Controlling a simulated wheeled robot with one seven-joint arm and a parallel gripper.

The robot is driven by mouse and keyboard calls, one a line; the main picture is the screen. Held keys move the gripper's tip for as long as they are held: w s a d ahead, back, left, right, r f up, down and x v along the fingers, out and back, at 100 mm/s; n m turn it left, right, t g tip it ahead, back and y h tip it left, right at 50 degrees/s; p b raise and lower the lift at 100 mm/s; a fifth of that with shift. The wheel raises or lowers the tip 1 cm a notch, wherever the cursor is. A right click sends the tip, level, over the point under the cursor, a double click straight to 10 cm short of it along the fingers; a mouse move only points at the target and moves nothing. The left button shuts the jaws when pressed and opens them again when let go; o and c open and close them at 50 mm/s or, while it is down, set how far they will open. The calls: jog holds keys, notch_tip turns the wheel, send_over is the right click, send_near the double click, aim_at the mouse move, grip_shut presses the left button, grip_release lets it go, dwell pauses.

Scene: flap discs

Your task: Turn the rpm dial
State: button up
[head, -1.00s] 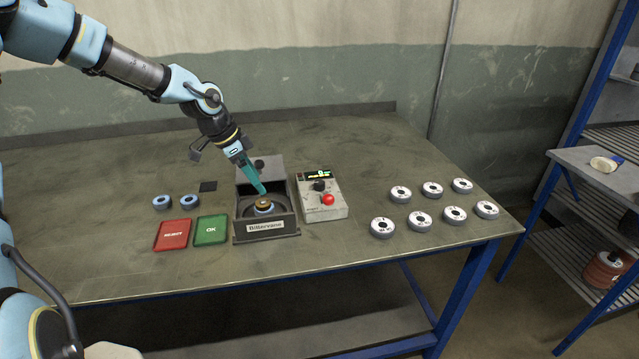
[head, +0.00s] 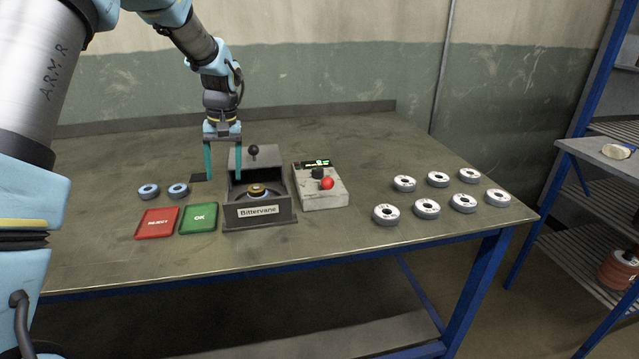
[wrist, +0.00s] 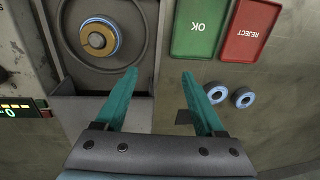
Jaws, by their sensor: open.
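The rpm dial appears to be the black knob (head: 317,173) on the grey control box (head: 322,196). It sits below a small lit green display (head: 317,163) and beside a red button (head: 327,184). My gripper (head: 223,177) is open and empty, with its teal fingers pointing down. It is behind and left of the control box, at the back of the dark Bittervane machine (head: 259,211). In the wrist view my open fingers (wrist: 160,85) show near the machine's edge.
A disc (head: 257,190) sits in the machine, which has a black ball knob (head: 253,150) at its back. Red REJECT (head: 157,222) and green OK (head: 199,218) trays and two blue-rimmed discs (head: 163,191) lie left. Several grey discs (head: 427,208) lie right. The table front is clear.

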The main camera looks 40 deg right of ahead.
jog(key=d+r+n+b, duration=0.2)
jog(key=d+n+b, duration=0.1)
jog(key=d+n, duration=0.1)
jog(key=n+t+b, duration=0.4)
jog(key=n+b, duration=0.1)
jog(key=b, duration=0.1)
send_near(318, 169)
jog(key=x, duration=0.8)
jog(key=shift+w+f+p, duration=0.2)
jog(key=shift+f+p, duration=0.1)
jog(key=shift+p, duration=0.05)
grip_shut()
